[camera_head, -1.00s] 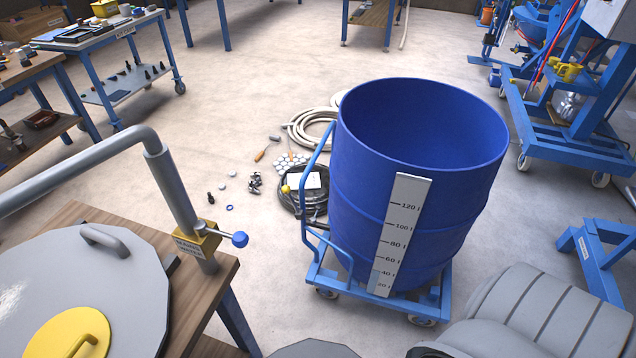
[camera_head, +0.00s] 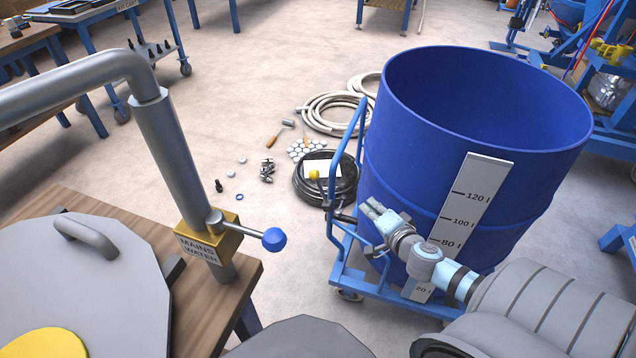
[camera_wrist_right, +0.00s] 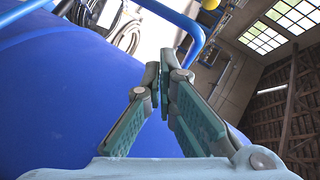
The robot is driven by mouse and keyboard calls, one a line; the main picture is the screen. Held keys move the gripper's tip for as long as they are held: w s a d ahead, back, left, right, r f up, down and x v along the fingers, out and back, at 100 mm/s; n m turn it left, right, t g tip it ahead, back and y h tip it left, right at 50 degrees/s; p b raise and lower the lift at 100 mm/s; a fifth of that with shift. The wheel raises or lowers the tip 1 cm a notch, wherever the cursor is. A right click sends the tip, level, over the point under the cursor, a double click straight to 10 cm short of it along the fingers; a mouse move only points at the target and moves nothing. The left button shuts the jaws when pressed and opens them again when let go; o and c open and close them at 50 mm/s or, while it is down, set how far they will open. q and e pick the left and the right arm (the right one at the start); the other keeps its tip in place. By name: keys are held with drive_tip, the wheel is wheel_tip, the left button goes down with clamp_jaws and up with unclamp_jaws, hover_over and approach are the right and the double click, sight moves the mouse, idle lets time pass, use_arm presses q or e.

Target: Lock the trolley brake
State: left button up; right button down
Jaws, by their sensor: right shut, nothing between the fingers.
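The blue trolley (camera_head: 338,262) carries a large blue drum (camera_head: 420,150) with a white litre scale. A lever with a yellow ball knob (camera_head: 314,174) stands at the trolley's left side, by its blue handle rail (camera_head: 358,150); I take it for the brake lever. My right gripper (camera_head: 368,208) is shut and empty in front of the drum's lower left, to the right of the knob and apart from it. In the right wrist view its fingertips (camera_wrist_right: 160,78) are together, with the drum wall behind and a yellow ball (camera_wrist_right: 210,4) at the top edge. My left gripper is out of view.
A bench with a mains water valve (camera_head: 272,239) and pipe stands at left front. Hoses (camera_head: 330,113), a black cable coil (camera_head: 310,190) and small loose parts lie on the floor left of the trolley. The floor farther left is mostly clear.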

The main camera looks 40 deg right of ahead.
wheel_tip(320, 180, up, 2)
drive_tip(key=w+a, duration=0.1)
drive_tip(key=w, duration=0.1)
drive_tip(key=m+t, duration=0.1)
hover_over(321, 191)
drive_tip(key=s+d, duration=0.1)
drive_tip(key=s, duration=0.2)
drive_tip(key=shift+f, duration=1)
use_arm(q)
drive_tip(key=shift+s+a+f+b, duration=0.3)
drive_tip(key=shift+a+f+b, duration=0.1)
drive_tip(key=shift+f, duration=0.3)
use_arm(e)
drive_tip(key=shift+w+d, duration=0.15)
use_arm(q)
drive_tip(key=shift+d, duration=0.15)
